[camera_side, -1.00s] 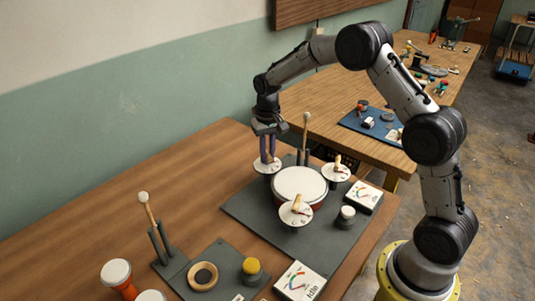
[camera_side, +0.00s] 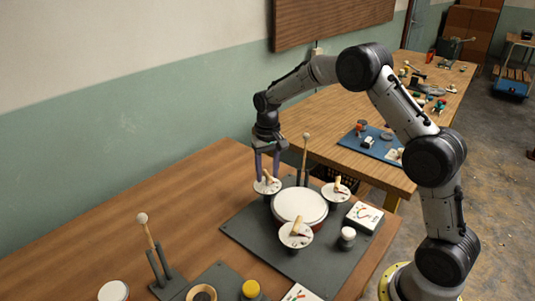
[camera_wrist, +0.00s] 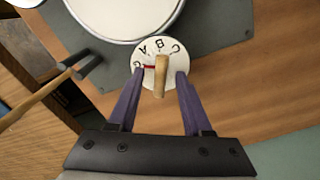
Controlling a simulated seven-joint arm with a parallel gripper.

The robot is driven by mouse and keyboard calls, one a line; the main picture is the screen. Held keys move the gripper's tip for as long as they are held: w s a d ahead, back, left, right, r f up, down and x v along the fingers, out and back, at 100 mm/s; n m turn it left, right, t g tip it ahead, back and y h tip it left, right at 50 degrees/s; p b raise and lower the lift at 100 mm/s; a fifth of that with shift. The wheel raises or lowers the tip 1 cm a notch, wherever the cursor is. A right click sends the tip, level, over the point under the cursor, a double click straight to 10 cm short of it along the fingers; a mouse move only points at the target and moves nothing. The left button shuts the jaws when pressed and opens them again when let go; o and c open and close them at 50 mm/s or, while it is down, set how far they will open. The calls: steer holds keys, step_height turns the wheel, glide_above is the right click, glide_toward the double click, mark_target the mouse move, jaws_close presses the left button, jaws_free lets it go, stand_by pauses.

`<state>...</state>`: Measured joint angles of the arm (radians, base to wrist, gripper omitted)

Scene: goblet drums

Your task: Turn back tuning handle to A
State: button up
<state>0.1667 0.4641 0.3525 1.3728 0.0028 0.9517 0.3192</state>
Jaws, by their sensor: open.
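The tuning dial at the back left of the large drum (camera_side: 300,205) is a white disc (camera_side: 262,190) with a wooden handle (camera_side: 267,177). In the wrist view the handle (camera_wrist: 161,76) stands out from the dial (camera_wrist: 171,80), its upper end near the B. The letters A, B and C show along the dial's upper edge. A red line points left, towards a mark below the A that I cannot read. My gripper (camera_side: 267,179) is open, with its purple fingers either side of the handle. In the wrist view (camera_wrist: 154,74) gaps show on both sides of it.
Two more dials with wooden handles (camera_side: 336,190) (camera_side: 296,230) stand around the drum. An upright mallet (camera_side: 306,155) is close to the right of my gripper. A white-topped knob (camera_side: 347,236) and a gauge box (camera_side: 364,216) are at the right.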

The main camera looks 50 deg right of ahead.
step_height(320, 180, up, 13)
stand_by(0.3)
steer(key=s+d+f+n+g+h, duration=0.1)
steer(key=s+f+n+h, duration=0.2)
steer(key=s+n, duration=0.15)
steer(key=n+t+h, duration=0.3)
steer(key=n+t, duration=1)
steer(key=n, duration=1.9)
glide_toward(268, 174)
steer(key=shift+h, duration=0.3)
steer(key=x, duration=0.3)
steer(key=f+x, duration=0.1)
steer(key=x, duration=0.5)
steer(key=shift+s+a+f, duration=0.1)
steer(key=shift+a+f, duration=0.05)
steer(key=shift+a, duration=0.15)
jaws_close()
